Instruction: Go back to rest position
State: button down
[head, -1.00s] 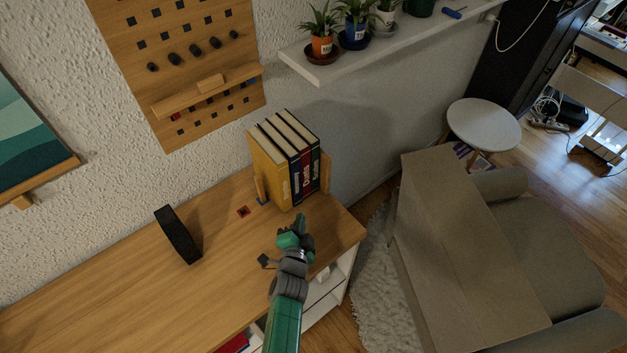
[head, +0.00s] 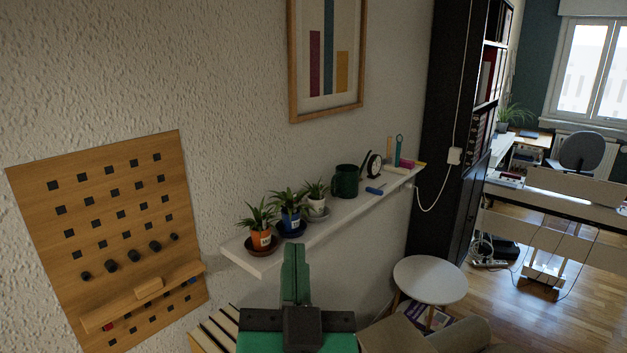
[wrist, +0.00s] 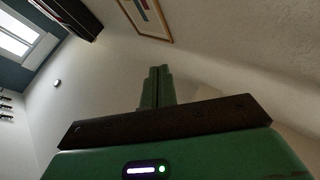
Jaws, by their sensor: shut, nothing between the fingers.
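My gripper (head: 296,268) is green with a dark crossbar and stands upright at the bottom middle of the head view. Its fingers are together with nothing between them. It is in front of the wall shelf, nearer to the camera. In the wrist view the shut fingers (wrist: 157,86) point toward the upper wall and a framed picture (wrist: 147,12), with no object at them.
The white shelf (head: 345,212) holds potted plants (head: 290,212), a dark green mug (head: 345,181) and small items. The pegboard (head: 110,215) hangs at left. A round white stool (head: 430,279) stands at right.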

jog(key=s+d+r+n+t+h, duration=0.1)
jog(key=s+d+r+n+t, duration=0.1)
jog(key=s+r, duration=1)
notch_tip(320, 180, up, 16)
jog(key=s+p, duration=0.1)
jog(key=p, duration=1.7)
jog(key=shift+f, duration=0.25)
jog(key=shift+a, duration=0.1)
